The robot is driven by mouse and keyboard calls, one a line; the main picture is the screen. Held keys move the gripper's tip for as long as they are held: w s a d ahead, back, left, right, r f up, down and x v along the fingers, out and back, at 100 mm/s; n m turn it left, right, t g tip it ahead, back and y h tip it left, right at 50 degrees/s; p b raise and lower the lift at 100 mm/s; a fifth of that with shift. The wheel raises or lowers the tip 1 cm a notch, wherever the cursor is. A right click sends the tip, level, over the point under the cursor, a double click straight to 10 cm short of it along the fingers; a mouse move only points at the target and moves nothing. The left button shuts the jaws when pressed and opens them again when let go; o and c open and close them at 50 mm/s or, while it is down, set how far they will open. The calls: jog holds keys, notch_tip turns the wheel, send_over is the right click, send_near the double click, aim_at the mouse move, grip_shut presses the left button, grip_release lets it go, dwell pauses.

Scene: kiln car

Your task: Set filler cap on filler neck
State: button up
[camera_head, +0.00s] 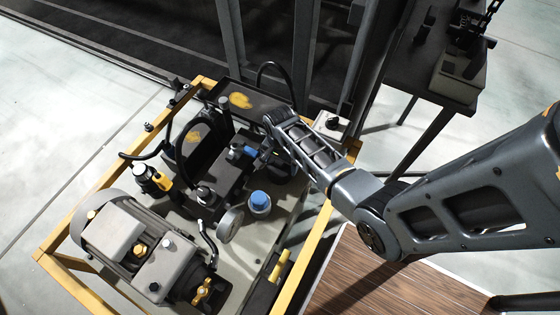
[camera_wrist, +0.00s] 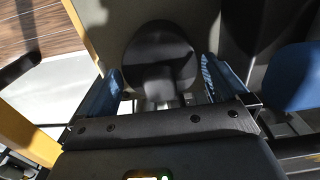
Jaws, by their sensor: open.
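My gripper (camera_wrist: 165,90) is open, with its two blue-padded fingers set apart on either side of a dark round piece (camera_wrist: 160,60). This piece looks like a black cap with a raised grip, but I cannot tell for sure that it is the filler cap. I cannot tell whether the fingers touch it. In the head view my gripper (camera_head: 264,160) reaches down over the machine, and its wrist hides what lies beneath. A blue-topped round fitting (camera_head: 259,202) stands beside it; a blue shape (camera_wrist: 298,78) also shows at the wrist view's right edge. I cannot make out which part is the filler neck.
A yellow frame (camera_head: 63,223) surrounds the power unit. A grey motor (camera_head: 125,240), a round gauge (camera_head: 230,224), black hoses and a yellow-black fitting (camera_head: 152,180) crowd it. A dark stand (camera_head: 440,75) is at upper right. Pale floor (camera_head: 50,110) is clear at left.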

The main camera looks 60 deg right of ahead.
jog(key=shift+r, duration=0.15)
jog(key=shift+r+p, duration=3.4)
jog(key=shift+p, duration=0.15)
notch_tip(320, 180, up, 8)
jog(key=shift+f, duration=0.15)
